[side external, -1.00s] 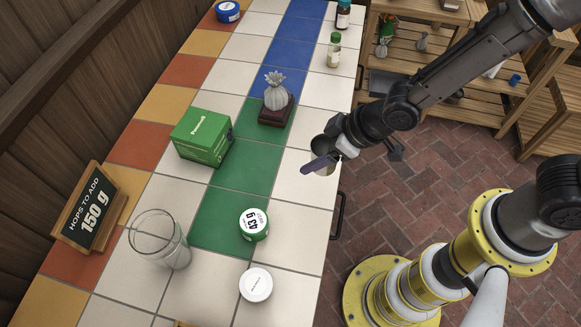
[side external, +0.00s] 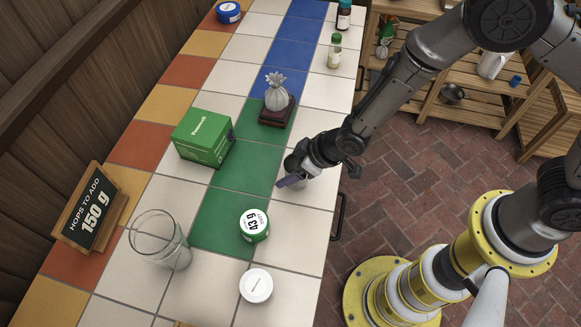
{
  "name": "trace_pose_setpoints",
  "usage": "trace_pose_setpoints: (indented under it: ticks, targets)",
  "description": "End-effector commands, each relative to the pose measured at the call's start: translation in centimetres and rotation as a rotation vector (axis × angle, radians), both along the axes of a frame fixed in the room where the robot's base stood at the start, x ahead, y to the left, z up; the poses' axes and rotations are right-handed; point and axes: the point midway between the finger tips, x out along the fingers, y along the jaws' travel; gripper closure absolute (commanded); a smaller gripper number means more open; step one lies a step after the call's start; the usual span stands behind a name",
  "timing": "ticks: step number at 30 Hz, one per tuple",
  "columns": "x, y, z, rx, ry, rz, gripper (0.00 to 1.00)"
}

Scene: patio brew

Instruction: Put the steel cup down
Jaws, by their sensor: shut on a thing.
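The steel cup (side external: 291,164) shows only in small part, at the right edge of the green tiles; my gripper hides most of it. My gripper (side external: 290,181) is shut on the cup, low over the tiled counter (side external: 310,193). I cannot tell whether the cup's base touches the tiles.
A green tin marked 43 g (side external: 254,224) and a white lid (side external: 256,285) lie in front of my gripper. A grey hop figure (side external: 276,92) stands behind.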

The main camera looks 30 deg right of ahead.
Motion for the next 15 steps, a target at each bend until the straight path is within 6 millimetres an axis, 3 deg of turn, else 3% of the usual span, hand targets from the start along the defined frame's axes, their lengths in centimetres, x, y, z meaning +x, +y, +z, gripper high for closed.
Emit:
trace_pose_setpoints:
  ticks: [7, 8, 12, 15]
  targets:
    - [-0.02, -0.01, -0.32, 0.0, 0.0, 0.0, 0.81]
    - [-0.01, -0.01, -0.28, 0.0, 0.0, 0.0, 0.21]
    - [-0.01, -0.01, -0.26, 0.0, 0.0, 0.0, 0.0]
    - [-0.01, -0.01, -0.25, 0.0, 0.0, 0.0, 0.0]
